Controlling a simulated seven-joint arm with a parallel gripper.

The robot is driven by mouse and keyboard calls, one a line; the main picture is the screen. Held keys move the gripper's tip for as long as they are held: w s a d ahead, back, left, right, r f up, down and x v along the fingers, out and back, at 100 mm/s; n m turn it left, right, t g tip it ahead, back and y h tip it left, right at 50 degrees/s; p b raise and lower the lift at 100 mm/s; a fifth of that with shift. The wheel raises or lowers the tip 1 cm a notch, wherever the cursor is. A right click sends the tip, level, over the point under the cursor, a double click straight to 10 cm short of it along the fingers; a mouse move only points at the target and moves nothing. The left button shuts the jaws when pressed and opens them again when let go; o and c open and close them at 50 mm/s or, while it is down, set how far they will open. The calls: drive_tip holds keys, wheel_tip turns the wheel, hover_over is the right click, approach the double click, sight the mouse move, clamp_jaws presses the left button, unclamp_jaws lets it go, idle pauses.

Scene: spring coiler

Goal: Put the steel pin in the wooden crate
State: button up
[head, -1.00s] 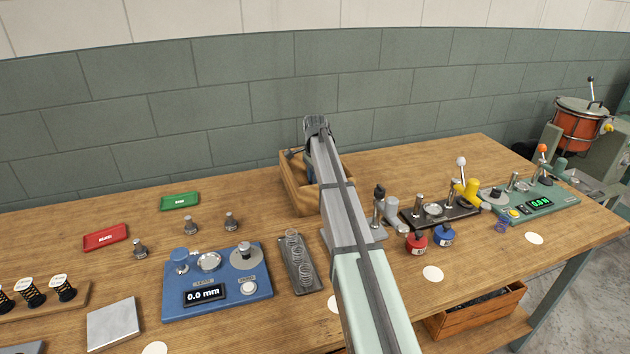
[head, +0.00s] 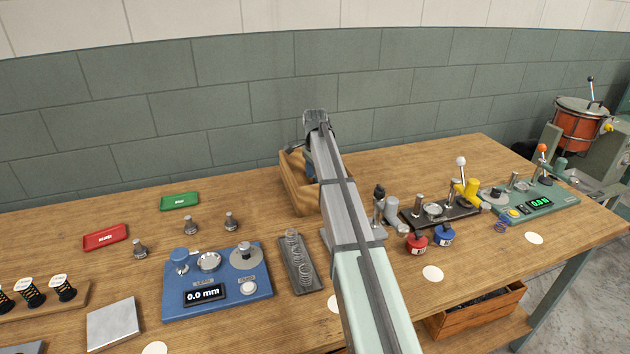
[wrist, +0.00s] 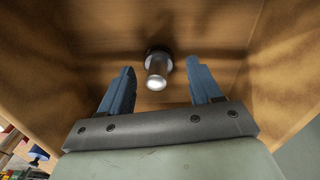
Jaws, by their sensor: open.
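The wooden crate (head: 296,190) stands at the back middle of the table, partly hidden by my arm. In the wrist view its wooden inside (wrist: 235,30) surrounds the fingers. A steel pin (wrist: 157,72) with a shiny end and a dark ring lies or stands inside the crate; I cannot tell which. My gripper (wrist: 160,66) is open, with the pin in the gap between its two blue fingers and clear space on both sides. In the head view the fingers are mostly hidden behind my arm and the crate, and the pin is not visible.
A blue gauge unit (head: 217,282) and a spring tray (head: 300,262) are in front. Fixtures stand close right of my arm.

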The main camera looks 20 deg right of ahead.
wheel_tip(320, 180, up, 10)
idle(0.4)
drive_tip(key=shift+r, duration=0.1)
